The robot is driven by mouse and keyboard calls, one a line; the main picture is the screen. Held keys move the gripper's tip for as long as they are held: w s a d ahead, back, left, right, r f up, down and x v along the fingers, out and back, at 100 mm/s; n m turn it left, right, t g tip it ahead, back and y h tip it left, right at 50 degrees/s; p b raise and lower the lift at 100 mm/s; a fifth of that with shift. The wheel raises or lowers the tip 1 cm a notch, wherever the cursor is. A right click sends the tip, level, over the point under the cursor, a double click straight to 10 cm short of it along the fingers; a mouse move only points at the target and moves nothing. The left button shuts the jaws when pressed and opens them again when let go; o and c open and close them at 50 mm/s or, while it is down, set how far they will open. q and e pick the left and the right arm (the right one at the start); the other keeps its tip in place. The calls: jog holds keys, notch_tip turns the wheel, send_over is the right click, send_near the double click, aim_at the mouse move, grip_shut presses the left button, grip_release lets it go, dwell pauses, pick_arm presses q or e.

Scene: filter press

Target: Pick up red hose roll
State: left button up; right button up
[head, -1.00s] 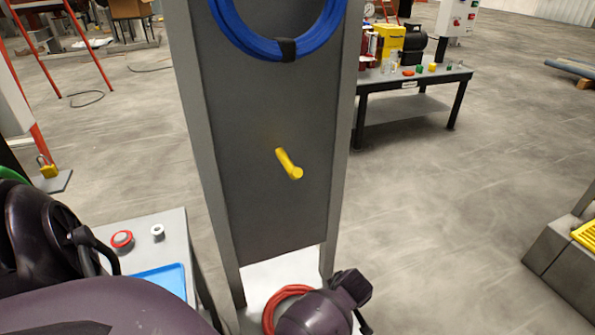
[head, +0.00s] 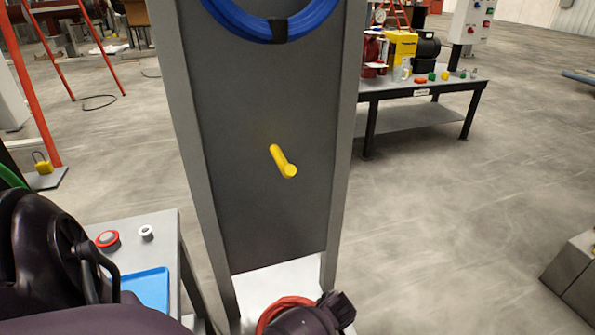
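The red hose roll (head: 268,318) lies low at the bottom edge of the head view, at the foot of a grey panel stand. Only part of its red coils shows. A dark purple part of my arm covers its right side, and the frame edge cuts off its lower side. I cannot tell whether anything touches the roll. Another dark part of my arm fills the lower left. The fingers of my left and right grippers do not show.
A yellow peg (head: 283,161) sticks out of the grey panel (head: 240,215), below a hanging blue hose (head: 250,25). A table (head: 165,228) with a blue tray (head: 148,288) stands at left. A loaded workbench (head: 425,92) stands at back right.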

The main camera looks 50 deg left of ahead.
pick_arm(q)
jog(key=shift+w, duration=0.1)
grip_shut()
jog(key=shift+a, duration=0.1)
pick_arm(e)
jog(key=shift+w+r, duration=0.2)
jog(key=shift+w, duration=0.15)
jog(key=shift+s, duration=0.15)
